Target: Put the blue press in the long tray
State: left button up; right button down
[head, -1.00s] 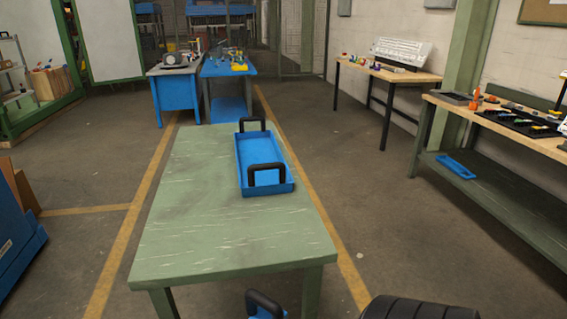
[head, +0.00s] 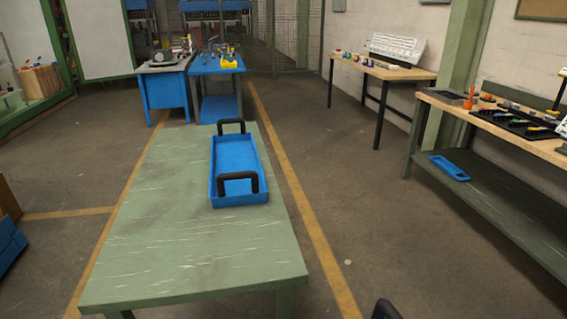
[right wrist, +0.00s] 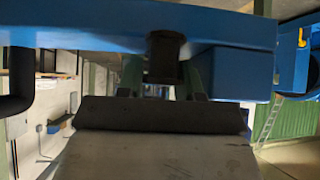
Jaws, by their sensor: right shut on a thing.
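The long tray (head: 236,158), blue with a black handle at each end, lies on the green table (head: 180,245) in the head view; it looks empty. In the right wrist view my right gripper (right wrist: 165,78) is shut on a black part of a large blue thing (right wrist: 235,72). Another black, handle-like part (right wrist: 18,82) shows at the left. I cannot tell whether this blue thing is the press. Only a black piece (head: 386,310) shows at the bottom edge of the head view; I cannot tell what it belongs to. My left gripper is not in view.
A wooden-topped bench (head: 520,125) with small parts stands at the right, with a small blue tray (head: 449,168) on its lower shelf. A blue table (head: 215,66) stands at the back. The green table's front half is bare.

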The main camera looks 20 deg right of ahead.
aim_at(241, 162)
jog(key=i+l+z, duration=0.1)
jog(key=l+z, duration=0.15)
jog(key=z, duration=0.25)
jog(key=i+l+z, duration=0.15)
jog(key=z, duration=0.3)
jog(key=i+l+z, duration=0.15)
jog(key=l+z, duration=0.15)
jog(key=z, duration=0.2)
jog(key=i+l+z, duration=0.15)
jog(key=z, duration=0.2)
jog(key=i+l+z, duration=0.1)
jog(key=i+z, duration=0.2)
jog(key=i+l+z, duration=0.1)
jog(key=z, duration=0.25)
jog(key=i+u, duration=0.4)
jog(key=i+l+u, duration=0.15)
jog(key=i+u, duration=0.35)
jog(key=u, duration=0.4)
jog(key=i+u, duration=0.1)
jog(key=u, duration=0.4)
jog(key=l+u, duration=0.1)
jog(key=u, duration=0.35)
jog(key=i+u, duration=0.15)
jog(key=u, duration=0.35)
jog(key=i+l+u, duration=0.15)
jog(key=u, duration=0.35)
jog(key=i+l+u, duration=0.1)
jog(key=u, duration=0.35)
jog(key=l, duration=0.1)
